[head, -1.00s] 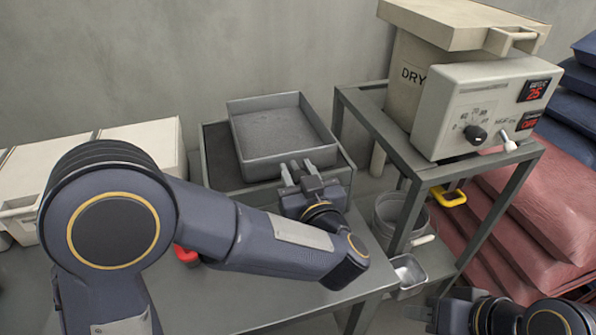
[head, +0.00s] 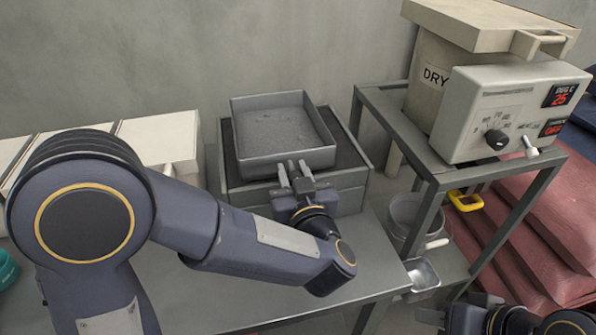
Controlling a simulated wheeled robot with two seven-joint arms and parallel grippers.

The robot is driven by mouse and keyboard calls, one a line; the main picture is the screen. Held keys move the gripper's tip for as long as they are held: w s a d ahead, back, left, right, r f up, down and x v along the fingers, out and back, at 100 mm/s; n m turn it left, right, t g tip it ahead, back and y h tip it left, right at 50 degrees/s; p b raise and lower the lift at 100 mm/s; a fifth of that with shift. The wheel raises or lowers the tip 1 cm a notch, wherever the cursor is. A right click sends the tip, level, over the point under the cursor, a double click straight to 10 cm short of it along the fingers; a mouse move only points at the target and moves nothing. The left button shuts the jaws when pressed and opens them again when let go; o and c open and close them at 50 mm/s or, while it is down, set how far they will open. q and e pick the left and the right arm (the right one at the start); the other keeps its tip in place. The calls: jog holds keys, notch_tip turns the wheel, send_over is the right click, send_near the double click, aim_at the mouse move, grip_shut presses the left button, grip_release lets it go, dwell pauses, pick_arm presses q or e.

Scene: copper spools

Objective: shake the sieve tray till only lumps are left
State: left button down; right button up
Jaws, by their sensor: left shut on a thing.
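The sieve tray (head: 258,168) is a square grey metal tray with low walls, seen in the head view. Its floor shows small specks; I cannot tell lumps from fine grains. It sits on or just above a dark open-topped box (head: 240,197) on the bench. My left gripper (head: 294,172) is shut on the tray's front wall, and its fingers hide a small part of it. My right gripper (head: 430,317) is at the bottom right edge, away from the tray; its fingers are too small and cut off to read.
The grey bench (head: 225,290) has free room in front. Pale bins (head: 160,143) stand left. A dryer (head: 510,110) stands on a metal stand (head: 440,186) at right. A bucket (head: 402,215) and metal scoop (head: 422,272) are below it, beside stacked red sacks (head: 530,220).

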pick_arm(q)
jog(key=c, duration=1.1)
grip_release()
jog(key=shift+v, duration=3.95)
